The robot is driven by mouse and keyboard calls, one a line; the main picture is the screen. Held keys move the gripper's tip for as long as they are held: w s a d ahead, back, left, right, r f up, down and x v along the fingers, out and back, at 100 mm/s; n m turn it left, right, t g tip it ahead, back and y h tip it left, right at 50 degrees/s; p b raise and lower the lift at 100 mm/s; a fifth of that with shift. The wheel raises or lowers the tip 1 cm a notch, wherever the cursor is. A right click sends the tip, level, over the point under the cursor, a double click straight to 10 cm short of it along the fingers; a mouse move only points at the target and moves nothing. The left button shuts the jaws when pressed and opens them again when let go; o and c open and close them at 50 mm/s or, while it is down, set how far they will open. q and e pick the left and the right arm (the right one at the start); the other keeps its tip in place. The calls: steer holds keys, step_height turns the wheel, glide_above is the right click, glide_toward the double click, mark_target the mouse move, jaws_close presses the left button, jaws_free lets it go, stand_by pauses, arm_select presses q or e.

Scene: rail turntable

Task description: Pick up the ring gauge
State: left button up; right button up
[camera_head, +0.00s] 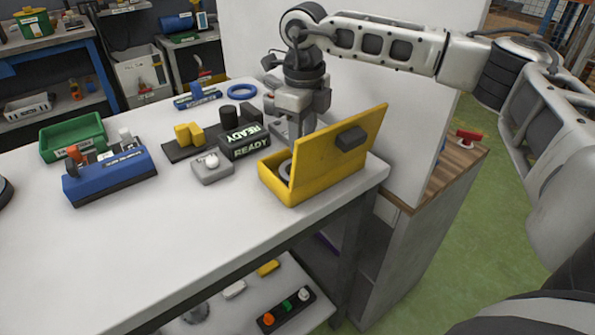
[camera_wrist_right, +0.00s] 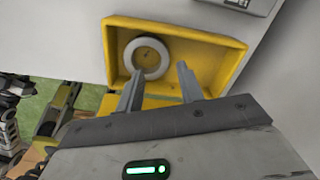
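The ring gauge, a light grey ring, lies inside the open yellow case (camera_head: 313,193). In the right wrist view the ring gauge (camera_wrist_right: 136,43) sits in the left half of the yellow case (camera_wrist_right: 228,55). In the head view only part of the ring gauge (camera_head: 285,171) shows, behind the case's front wall. My right gripper (camera_head: 297,135) points down over the back of the case. Its two fingers (camera_wrist_right: 158,80) are apart with nothing between them, close to the ring; I cannot tell if they touch it. My left gripper is out of view.
The case's raised lid (camera_head: 352,138) stands right of my right gripper. The front of the white tabletop (camera_head: 190,235) is clear.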

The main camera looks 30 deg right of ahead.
steer(key=shift+w+d+f+p, duration=0.1)
steer(key=shift+d+f+p, duration=0.15)
steer(key=shift+f, duration=1.1)
steer(key=shift+w+d+f+p, duration=0.1)
steer(key=shift+d+f+p, duration=0.1)
steer(key=shift+f, duration=1.15)
jaws_close()
